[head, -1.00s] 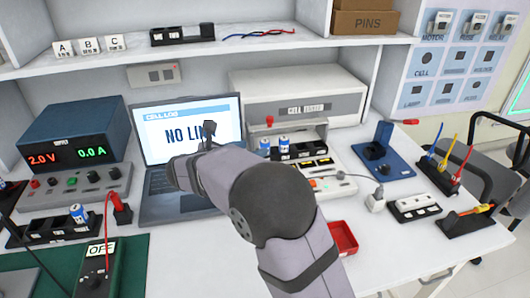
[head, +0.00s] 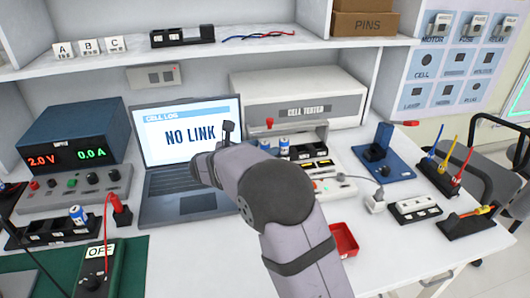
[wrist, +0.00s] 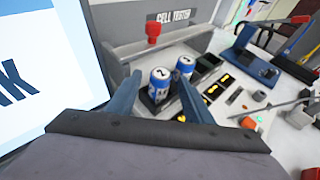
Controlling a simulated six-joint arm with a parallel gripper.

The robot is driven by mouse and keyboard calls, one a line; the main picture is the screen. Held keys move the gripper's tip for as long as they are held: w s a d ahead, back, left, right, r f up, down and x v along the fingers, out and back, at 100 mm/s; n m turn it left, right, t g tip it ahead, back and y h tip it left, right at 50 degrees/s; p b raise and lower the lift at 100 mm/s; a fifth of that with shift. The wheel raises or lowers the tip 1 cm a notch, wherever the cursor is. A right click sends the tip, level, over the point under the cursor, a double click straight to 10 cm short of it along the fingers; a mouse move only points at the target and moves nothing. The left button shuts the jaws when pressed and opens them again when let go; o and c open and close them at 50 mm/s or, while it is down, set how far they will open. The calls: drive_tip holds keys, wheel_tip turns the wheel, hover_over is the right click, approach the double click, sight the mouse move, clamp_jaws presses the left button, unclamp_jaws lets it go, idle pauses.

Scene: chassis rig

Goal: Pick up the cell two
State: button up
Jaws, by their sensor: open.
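Two blue-and-white cells stand upright side by side in a dark holder at the cell tester, the nearer one (wrist: 160,80) on the left and the other (wrist: 184,67) just behind it to the right. The nearer one's top bears a dark mark that looks like a 2. In the head view they are the left cell (head: 265,144) and the right cell (head: 284,147). My gripper (wrist: 161,84) is open and empty, its fingers either side of the nearer cell in the picture; the distance to it is unclear.
The cell tester (head: 304,97) with its red-knobbed lever (head: 269,122) stands behind the cells. The laptop (head: 190,125) is close on the left. Another cell (head: 78,214) sits in a holder at far left. A red tray (head: 344,240) and a blue fixture (head: 383,155) lie to the right.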

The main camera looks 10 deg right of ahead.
clamp_jaws()
drive_tip(key=shift+r, duration=0.15)
wheel_tip(320, 180, up, 10)
drive_tip(key=p, duration=0.1)
drive_tip(key=shift+p, duration=0.4)
